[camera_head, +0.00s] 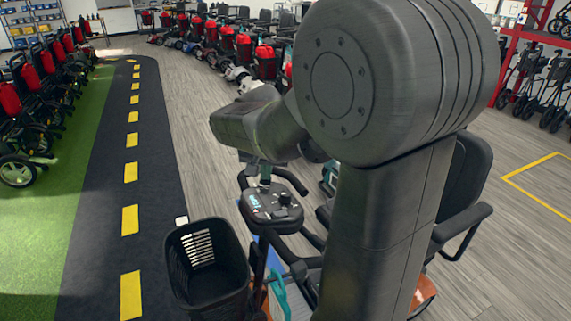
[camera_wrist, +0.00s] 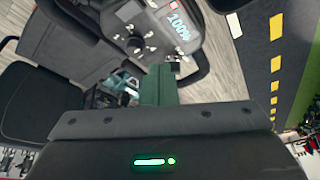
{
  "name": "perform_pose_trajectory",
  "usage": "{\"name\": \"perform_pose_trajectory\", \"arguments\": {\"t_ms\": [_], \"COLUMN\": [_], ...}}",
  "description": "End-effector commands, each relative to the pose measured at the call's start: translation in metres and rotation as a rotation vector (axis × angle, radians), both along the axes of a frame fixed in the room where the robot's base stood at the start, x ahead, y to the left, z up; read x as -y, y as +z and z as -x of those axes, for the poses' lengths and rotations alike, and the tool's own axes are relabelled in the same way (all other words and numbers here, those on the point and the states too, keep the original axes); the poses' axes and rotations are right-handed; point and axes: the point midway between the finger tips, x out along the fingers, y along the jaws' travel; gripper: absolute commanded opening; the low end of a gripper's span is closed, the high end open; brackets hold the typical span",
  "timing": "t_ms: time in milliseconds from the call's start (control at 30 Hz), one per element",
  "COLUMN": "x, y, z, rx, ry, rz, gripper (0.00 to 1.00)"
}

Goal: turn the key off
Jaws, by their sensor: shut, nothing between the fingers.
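The scooter's control console (camera_head: 271,204) is dark, with a lit display and a round knob, and stands in the middle of the head view, below my arm. In the wrist view the console (camera_wrist: 112,28) shows upside down at the top, with a display reading 100% (camera_wrist: 180,22) and a black knob (camera_wrist: 135,45). I cannot pick out the key for certain in either view. My gripper (camera_wrist: 158,72) is shut and empty, its greenish fingers pointing toward the console and apparently short of it. In the head view my arm hides much of the console's surroundings.
A black basket (camera_head: 207,262) is at the scooter's front left. The scooter's black seat (camera_head: 466,185) is on the right, partly behind my arm. A dark lane with yellow dashes (camera_head: 130,220) runs on the left. Rows of scooters (camera_head: 240,45) line the back; grey floor between is clear.

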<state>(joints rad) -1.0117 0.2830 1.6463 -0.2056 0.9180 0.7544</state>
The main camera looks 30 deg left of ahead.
Motion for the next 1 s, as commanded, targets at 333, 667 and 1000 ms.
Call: {"name": "perform_pose_trajectory", "arguments": {"t_ms": [333, 667, 1000], "x": [-0.015, -0.026, -0.041], "y": [-0.030, -0.091, -0.095], "z": [-0.007, -0.026, -0.060], "rx": [0.001, 0.001, 0.004], "ry": [0.006, 0.005, 0.006], "rz": [-0.003, -0.003, -0.007], "gripper": [0.00, 0.00, 0.00]}}
